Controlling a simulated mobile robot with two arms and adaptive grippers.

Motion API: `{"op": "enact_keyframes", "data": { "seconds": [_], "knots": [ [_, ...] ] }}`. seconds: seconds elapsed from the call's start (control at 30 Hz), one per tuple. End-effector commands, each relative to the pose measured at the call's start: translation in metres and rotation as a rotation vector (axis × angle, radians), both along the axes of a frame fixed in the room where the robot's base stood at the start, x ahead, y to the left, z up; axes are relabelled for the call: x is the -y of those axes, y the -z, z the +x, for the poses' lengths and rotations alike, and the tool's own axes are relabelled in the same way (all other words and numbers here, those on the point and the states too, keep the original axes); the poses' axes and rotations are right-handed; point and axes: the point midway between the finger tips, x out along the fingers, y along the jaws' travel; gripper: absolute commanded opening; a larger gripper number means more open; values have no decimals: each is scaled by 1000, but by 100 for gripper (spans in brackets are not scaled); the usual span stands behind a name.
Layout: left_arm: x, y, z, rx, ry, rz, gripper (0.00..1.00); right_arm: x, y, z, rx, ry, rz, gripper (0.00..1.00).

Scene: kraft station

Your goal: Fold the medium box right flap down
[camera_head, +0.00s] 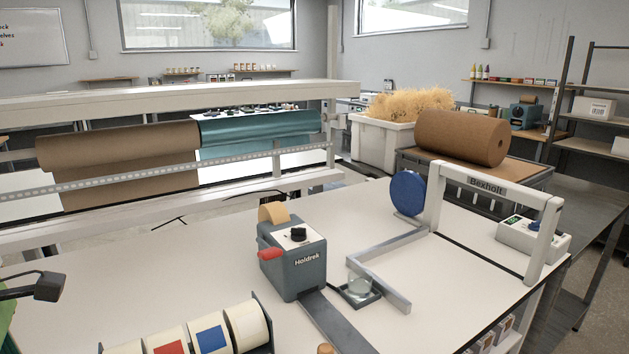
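The medium box and its right flap are not visible in the head view. A dark jointed piece (38,288) reaches in from the left edge above the white table (200,275).
A grey Holdrek tape dispenser (294,265) stands mid-table. An L-shaped metal bar (385,262) and a small glass on a dark tray (361,291) are beside it. A Bexholt frame (487,186) stands at right. Label rolls (205,335) stand in front. The table's right front is clear.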

Motion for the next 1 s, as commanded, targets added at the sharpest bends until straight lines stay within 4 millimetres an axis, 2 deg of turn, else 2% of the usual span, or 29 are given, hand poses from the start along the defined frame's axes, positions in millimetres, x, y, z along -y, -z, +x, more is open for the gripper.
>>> {"op": "enact_keyframes", "data": {
  "seconds": [0.47,1.0],
  "knots": [
    [0,-1,0,0,0,0,0,1,-1,0,0,-1,-2,0],
    [0,7,0,0,0,0,0,1,6,0,0,-1,-1,0]
  ]
}}
